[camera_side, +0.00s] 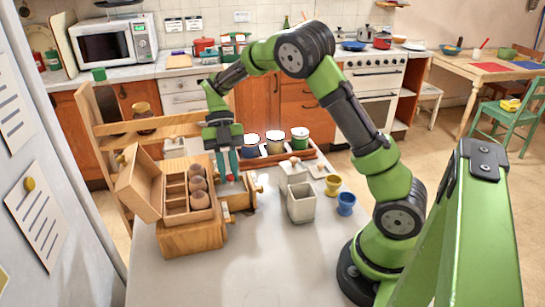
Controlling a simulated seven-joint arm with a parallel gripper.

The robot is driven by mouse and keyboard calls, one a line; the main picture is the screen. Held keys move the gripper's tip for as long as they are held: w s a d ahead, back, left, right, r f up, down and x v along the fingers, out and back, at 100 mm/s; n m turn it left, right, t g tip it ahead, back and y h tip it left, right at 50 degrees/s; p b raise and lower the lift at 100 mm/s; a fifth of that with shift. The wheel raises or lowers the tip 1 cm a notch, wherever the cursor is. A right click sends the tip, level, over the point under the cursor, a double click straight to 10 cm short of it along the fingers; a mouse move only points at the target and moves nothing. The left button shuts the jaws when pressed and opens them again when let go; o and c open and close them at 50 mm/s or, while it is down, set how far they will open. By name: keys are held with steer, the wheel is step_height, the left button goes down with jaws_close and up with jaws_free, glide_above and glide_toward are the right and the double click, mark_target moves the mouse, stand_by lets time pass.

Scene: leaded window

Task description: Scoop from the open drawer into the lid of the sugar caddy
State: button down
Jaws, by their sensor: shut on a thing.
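My gripper (227,168) points down over the table, just right of the wooden compartment box. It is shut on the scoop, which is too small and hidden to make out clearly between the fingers. The open drawer (241,201) is a small wooden one that sticks out to the right, directly below the fingertips; its contents cannot be made out. A white square caddy (302,205) stands open at the table's middle. A second pale piece with a knob (293,172) is just behind it; I cannot tell which piece is the caddy's lid.
The wooden box (188,195) with its raised lid (139,184) holds several round brown things. A wooden tray (272,160) with three lidded jars stands behind. A yellow cup (333,185) and a blue cup (345,203) are right of the caddy. The front table is clear.

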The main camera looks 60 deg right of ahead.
steer(key=shift+s+a+r+t+h, duration=0.35)
steer(key=shift+a+r+t+h, duration=0.05)
steer(key=shift+a+r, duration=0.1)
steer(key=shift+s+a+r+t+h, duration=0.15)
steer(key=shift+s+a+t+h, duration=0.1)
steer(key=shift+t+h, duration=0.25)
steer(key=shift+s+a+r+t+h, duration=0.15)
steer(key=shift+s+a+t+h, duration=0.1)
steer(key=shift+t+h, duration=0.2)
steer(key=shift+s+a+r+t+h, duration=0.1)
steer(key=shift+s+r+t+h, duration=0.15)
steer(key=shift+t+h, duration=0.3)
steer(key=s+d+n+h, duration=0.1)
steer(key=s+d+n, duration=0.65)
steer(key=s, duration=0.35)
steer(key=s+d+n+h, duration=0.1)
steer(key=s+d+n, duration=0.6)
steer(key=s, duration=0.4)
steer(key=w+a+r+g+h, duration=0.2)
steer(key=w+g+h, duration=0.3)
steer(key=g, duration=0.7)
steer(key=shift+w+a+r+m, duration=0.35)
steer(key=shift+w+r, duration=0.35)
steer(key=shift+w, duration=0.55)
